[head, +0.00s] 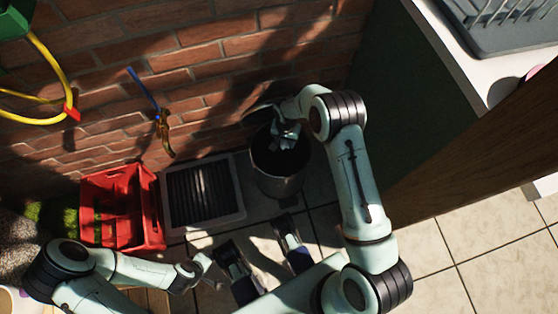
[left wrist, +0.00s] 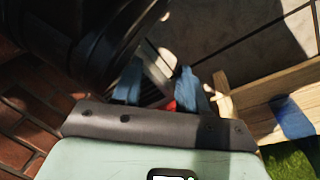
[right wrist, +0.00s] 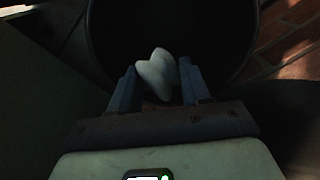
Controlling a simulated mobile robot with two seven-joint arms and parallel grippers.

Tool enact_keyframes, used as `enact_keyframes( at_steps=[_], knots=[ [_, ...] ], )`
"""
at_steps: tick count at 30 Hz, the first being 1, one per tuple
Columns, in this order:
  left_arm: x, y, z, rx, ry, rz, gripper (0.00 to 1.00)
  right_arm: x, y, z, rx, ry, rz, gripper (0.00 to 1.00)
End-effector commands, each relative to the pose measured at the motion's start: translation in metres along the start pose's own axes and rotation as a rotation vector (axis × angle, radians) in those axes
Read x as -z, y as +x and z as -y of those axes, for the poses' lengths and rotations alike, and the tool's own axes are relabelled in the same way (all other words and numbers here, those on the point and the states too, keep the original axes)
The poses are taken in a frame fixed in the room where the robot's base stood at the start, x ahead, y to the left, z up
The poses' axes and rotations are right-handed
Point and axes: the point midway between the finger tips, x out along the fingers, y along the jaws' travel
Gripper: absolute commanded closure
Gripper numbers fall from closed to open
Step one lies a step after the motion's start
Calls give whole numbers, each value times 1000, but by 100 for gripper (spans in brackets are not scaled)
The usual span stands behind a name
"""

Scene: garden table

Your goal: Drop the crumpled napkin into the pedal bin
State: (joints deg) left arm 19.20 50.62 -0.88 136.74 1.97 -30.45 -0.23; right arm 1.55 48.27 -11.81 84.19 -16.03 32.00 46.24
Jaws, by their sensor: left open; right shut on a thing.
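The pedal bin (head: 278,186) is a dark, round, open-topped bin on the tiles by the brick wall, its lid tilted up at the back. My right gripper (head: 283,142) reaches over its mouth from above. In the right wrist view it is shut on the white crumpled napkin (right wrist: 157,73), which sits between the blue fingertips against the dark inside of the bin (right wrist: 175,28). In the head view the napkin is hard to tell from the gripper. My left gripper (head: 208,264) is low at the lower left, open and apart from the bin.
A red crate (head: 153,232) and a grey-framed dark grate (head: 240,213) lie left of the bin. A yellow hose (head: 65,75) hangs on the wall. A counter with a grey dish rack (head: 500,45) stands at the upper right. Floor tiles at the right are clear.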

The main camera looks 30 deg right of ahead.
Motion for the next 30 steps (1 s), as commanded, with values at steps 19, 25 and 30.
enact_keyframes(
  at_steps=[19, 25, 30],
  knots=[
    [8, -8, -8, -14, 8, -28, 57, 0, -20, 1, 2, 0, -2, 23],
    [29, -28, -25, -46, 26, -100, 57, 0, -66, 1, 4, 0, -3, 23],
    [36, -41, -36, -65, 37, -128, 57, 0, -102, 0, 3, 0, -3, 23]
  ],
)
